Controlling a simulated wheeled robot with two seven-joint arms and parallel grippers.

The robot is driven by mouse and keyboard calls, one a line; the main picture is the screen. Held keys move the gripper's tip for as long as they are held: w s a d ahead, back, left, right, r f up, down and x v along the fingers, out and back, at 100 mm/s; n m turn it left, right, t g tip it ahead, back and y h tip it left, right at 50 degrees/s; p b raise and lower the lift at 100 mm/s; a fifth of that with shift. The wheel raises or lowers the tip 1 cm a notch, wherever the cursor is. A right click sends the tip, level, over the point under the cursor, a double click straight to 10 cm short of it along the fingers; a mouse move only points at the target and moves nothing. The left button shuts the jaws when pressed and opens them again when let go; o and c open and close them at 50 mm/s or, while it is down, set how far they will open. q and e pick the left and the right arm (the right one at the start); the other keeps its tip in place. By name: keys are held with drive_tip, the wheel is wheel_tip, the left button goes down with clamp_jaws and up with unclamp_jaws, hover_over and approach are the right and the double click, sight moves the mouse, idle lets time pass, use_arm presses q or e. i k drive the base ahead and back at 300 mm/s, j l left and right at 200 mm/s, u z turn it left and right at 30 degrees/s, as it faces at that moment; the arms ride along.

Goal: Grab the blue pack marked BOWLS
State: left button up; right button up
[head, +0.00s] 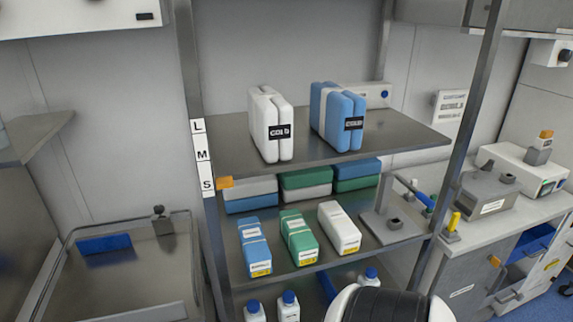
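A blue pack (255,246) with a white band and a yellow tag lies at the left front of the middle shelf (368,262). The print on it is too small to read, so I cannot confirm the word BOWLS. A larger blue pack (331,110) with a white band stands upright on the top shelf (393,130); its black label does not read clearly as BOWLS. Neither gripper is in view. A white and black part of my own body shows at the bottom edge.
A green pack (299,237) and a white pack (339,228) lie right of the smaller blue pack. Stacked packs (306,182) lie behind. A white upright pack (269,124) is on the top shelf. Metal posts (189,75) flank the shelves; bottles (289,307) stand below.

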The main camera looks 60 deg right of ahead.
sight(257, 257)
drive_tip(key=z, duration=1.7)
